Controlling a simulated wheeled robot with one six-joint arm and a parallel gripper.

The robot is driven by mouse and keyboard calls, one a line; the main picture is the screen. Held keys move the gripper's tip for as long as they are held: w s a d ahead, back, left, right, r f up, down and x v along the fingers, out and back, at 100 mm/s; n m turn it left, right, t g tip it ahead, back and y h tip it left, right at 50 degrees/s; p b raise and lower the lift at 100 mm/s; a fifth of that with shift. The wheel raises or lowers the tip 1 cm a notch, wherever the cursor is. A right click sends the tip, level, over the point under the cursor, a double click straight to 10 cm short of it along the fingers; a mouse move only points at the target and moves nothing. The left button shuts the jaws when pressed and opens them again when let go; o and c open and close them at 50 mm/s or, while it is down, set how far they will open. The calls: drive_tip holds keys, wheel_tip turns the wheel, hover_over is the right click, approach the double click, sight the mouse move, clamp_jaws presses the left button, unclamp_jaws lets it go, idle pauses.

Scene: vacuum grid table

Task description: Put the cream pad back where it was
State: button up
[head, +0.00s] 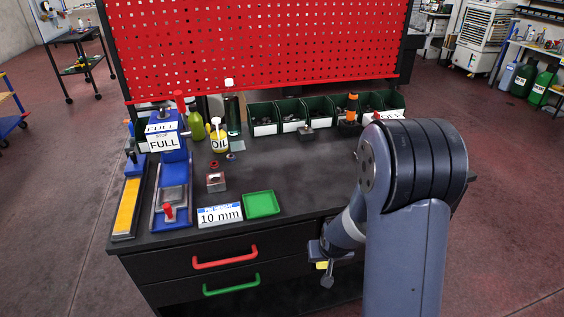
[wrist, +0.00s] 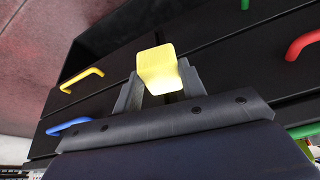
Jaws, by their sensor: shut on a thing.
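My gripper (head: 322,262) hangs in front of the bench's drawer fronts, below the worktop edge in the head view. It is shut on a pale yellow pad, which I take to be the cream pad (wrist: 158,68). In the wrist view the pad stands out between the two fingers, its far end clear of them. In the head view only a small yellow piece of the pad (head: 322,265) shows. The pad appears apart from the drawer fronts, though the exact gap is hard to tell. I cannot tell from these frames which place it came from.
Drawers have a red handle (head: 225,258), a green handle (head: 232,285), a yellow handle (wrist: 82,79) and a blue handle (wrist: 70,126). On the worktop are a green tray (head: 262,204), a "10 mm" sign (head: 220,215), a blue vice-like device (head: 172,190) and dark green bins (head: 292,116).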

drive_tip(key=w+a+r+n, duration=0.1)
drive_tip(key=w+a+r, duration=0.3)
drive_tip(key=r, duration=0.6)
drive_tip(key=w+a+r+n, duration=0.1)
drive_tip(key=w+a+r, duration=0.4)
drive_tip(key=r, duration=0.5)
drive_tip(key=shift+w+a+y, duration=0.25)
drive_tip(key=shift+a+y, duration=0.15)
drive_tip(key=shift+a, duration=0.55)
